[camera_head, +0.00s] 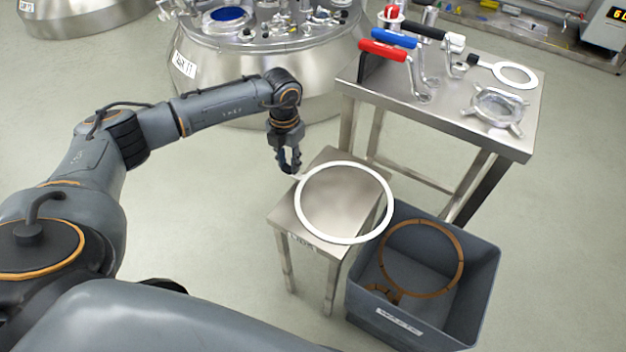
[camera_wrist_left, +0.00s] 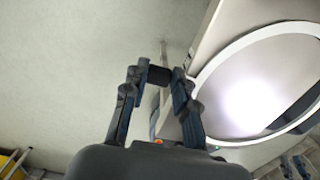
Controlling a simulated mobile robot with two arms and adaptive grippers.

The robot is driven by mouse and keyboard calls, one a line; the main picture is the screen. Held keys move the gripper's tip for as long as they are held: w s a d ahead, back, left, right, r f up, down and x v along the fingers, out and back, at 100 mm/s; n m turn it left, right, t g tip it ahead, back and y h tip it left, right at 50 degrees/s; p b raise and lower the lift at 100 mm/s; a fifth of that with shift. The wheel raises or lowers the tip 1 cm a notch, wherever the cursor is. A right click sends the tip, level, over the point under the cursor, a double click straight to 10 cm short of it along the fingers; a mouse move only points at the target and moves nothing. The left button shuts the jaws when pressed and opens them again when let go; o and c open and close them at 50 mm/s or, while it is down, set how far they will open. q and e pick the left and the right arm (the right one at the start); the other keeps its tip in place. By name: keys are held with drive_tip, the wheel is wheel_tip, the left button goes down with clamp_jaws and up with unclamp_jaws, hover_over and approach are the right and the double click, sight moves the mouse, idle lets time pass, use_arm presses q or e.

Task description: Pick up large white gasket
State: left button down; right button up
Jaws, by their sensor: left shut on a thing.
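The large white gasket (camera_head: 344,239) is a thin white ring with a small tab at its left. It shows over the small steel stool (camera_head: 318,160), its right side reaching past the stool's edge toward the grey bin. My left gripper (camera_head: 291,172) is at the tab on the ring's left side and is shut on it. In the left wrist view the gripper (camera_wrist_left: 160,75) has its fingertips close together beside the white ring (camera_wrist_left: 212,68). I cannot tell whether the ring touches the stool top. My right gripper is not in view.
A grey bin (camera_head: 487,265) holding a brown ring (camera_head: 460,262) stands right of the stool. A steel table (camera_head: 440,112) behind carries red- and blue-handled tools, a small white ring gasket (camera_head: 534,77) and a metal clamp (camera_head: 497,105). A large steel vessel (camera_head: 330,75) stands behind my left arm.

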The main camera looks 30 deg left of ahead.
use_arm(q)
drive_tip(key=shift+s+f, duration=0.1)
drive_tip(key=shift+s, duration=0.05)
drive_tip(key=shift+r, duration=0.25)
wheel_tip(320, 180, up, 2)
drive_tip(key=shift+r+p, duration=0.15)
drive_tip(key=shift+p, duration=0.3)
drive_tip(key=s+d+r+p, duration=0.2)
drive_tip(key=s+d+r, duration=0.2)
drive_tip(key=s+r, duration=0.6)
drive_tip(key=s, duration=0.3)
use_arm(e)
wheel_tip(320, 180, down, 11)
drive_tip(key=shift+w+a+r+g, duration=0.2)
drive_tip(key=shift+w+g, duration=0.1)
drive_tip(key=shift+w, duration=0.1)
use_arm(q)
drive_tip(key=shift+s+d+r, duration=0.1)
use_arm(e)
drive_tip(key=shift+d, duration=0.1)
